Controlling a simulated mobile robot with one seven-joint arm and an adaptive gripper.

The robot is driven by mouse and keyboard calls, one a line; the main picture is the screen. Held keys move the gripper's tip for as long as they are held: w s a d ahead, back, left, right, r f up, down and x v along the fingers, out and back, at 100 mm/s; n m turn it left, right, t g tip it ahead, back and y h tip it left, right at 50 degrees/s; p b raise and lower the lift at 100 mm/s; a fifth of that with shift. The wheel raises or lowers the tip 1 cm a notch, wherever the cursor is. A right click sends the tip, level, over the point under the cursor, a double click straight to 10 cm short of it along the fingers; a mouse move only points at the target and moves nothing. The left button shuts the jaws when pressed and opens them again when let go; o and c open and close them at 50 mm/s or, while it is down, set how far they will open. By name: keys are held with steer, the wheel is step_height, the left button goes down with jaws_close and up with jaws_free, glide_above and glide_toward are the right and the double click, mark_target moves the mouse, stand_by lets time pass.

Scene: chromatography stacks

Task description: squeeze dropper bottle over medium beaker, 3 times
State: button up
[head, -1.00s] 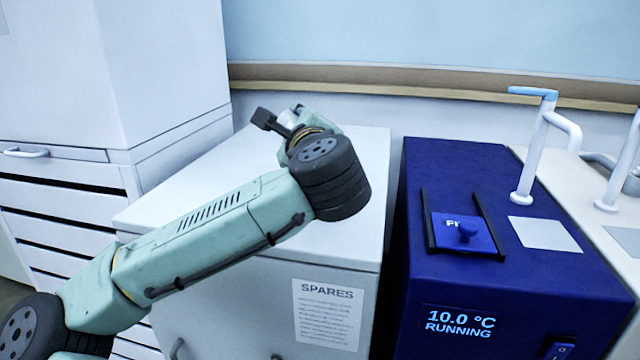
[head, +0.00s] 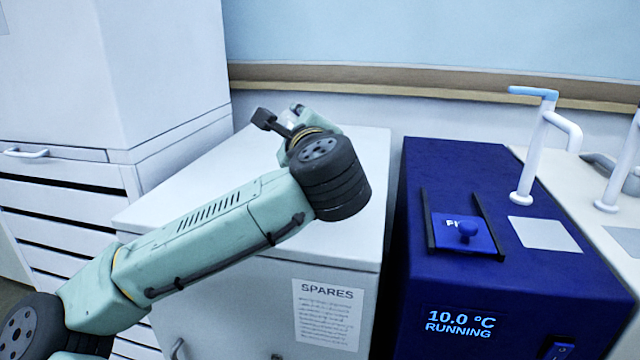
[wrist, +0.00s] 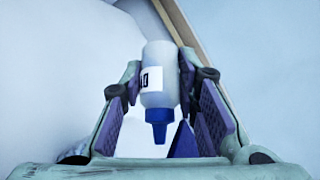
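In the wrist view the dropper bottle (wrist: 160,82) has a pale translucent body, a white label with dark print and a blue cap (wrist: 158,120) whose nozzle points down in the picture. My gripper (wrist: 161,80) has its purple-padded fingers on both sides of the body near their tips; it appears shut on the bottle. In the head view my wrist hides the fingers and most of what they hold. I see no medium beaker in either view.
A white cabinet (head: 225,180) labelled SPARES lies beneath my arm. The blue chiller (head: 535,255) reading 10.0 °C stands right of it, with a lidded panel and white pipes. A tall white cabinet (head: 120,60) stands at the left. A wall rail (head: 400,82) runs behind.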

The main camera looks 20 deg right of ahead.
steer(key=shift+r+g+p, duration=0.3)
steer(key=shift+r+p, duration=0.05)
steer(key=shift+p, duration=0.6)
steer(key=shift+w+f+n+g+p, duration=0.15)
steer(key=shift+n+g+p, duration=0.35)
steer(key=shift+p, duration=0.45)
steer(key=shift+f, duration=0.2)
step_height(320, 180, up, 2)
steer(key=n+g+p, duration=0.1)
steer(key=g+p, duration=0.1)
steer(key=p, duration=0.4)
steer(key=shift+r, duration=0.15)
steer(key=p, duration=0.1)
steer(key=g+p, duration=0.1)
steer(key=shift+a+r+n+p, duration=0.1)
steer(key=shift+r+n+p, duration=0.15)
steer(key=shift+n+p, duration=0.05)
steer(key=shift+f, duration=0.1)
steer(key=shift+w, duration=0.1)
